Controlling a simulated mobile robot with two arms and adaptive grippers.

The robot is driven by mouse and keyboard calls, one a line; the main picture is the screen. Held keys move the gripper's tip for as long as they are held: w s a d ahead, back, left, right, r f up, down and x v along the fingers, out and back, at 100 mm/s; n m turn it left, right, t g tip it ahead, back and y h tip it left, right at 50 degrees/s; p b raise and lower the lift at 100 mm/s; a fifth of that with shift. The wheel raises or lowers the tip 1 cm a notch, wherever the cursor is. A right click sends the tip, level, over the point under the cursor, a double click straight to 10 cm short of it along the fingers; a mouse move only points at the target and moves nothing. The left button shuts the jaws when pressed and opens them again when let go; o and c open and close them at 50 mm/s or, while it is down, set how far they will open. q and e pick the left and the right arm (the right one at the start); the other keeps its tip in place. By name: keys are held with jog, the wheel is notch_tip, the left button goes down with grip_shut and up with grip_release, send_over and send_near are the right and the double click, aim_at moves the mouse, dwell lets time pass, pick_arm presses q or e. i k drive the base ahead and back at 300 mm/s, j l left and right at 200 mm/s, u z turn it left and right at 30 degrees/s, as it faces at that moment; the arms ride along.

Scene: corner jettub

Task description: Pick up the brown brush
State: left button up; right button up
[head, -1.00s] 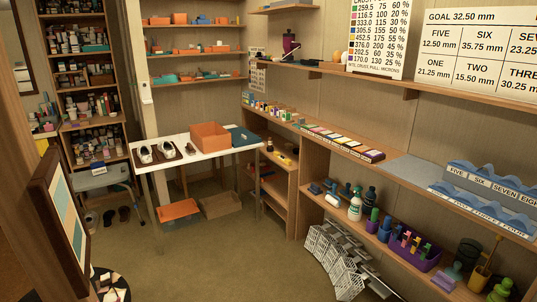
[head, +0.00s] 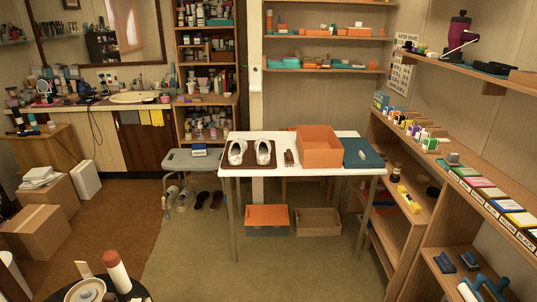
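A small brown brush (head: 289,158) appears to lie on the white table (head: 300,172) in the middle of the head view. It lies between a dark brown tray (head: 234,166) with a pair of white shoes and an orange bin (head: 320,147). It is small in the picture, so its bristles are hard to make out. Neither of my grippers is in view, and the table is some distance ahead of me.
A grey stool (head: 190,160) stands left of the table. An orange bin (head: 267,214) and a brown crate (head: 317,221) sit underneath. Wooden shelving (head: 420,215) runs along the right. A dark round stand with items is at bottom left. The floor (head: 250,268) before the table is clear.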

aim_at(289, 159)
jog(key=i+l+u, duration=0.4)
jog(key=l, duration=0.3)
jog(key=i+l+u, duration=0.25)
jog(key=i+l, duration=0.2)
jog(key=i, duration=0.2)
jog(key=i+l, duration=0.2)
jog(key=i, duration=0.2)
jog(key=i+l, duration=0.2)
jog(key=i, duration=0.2)
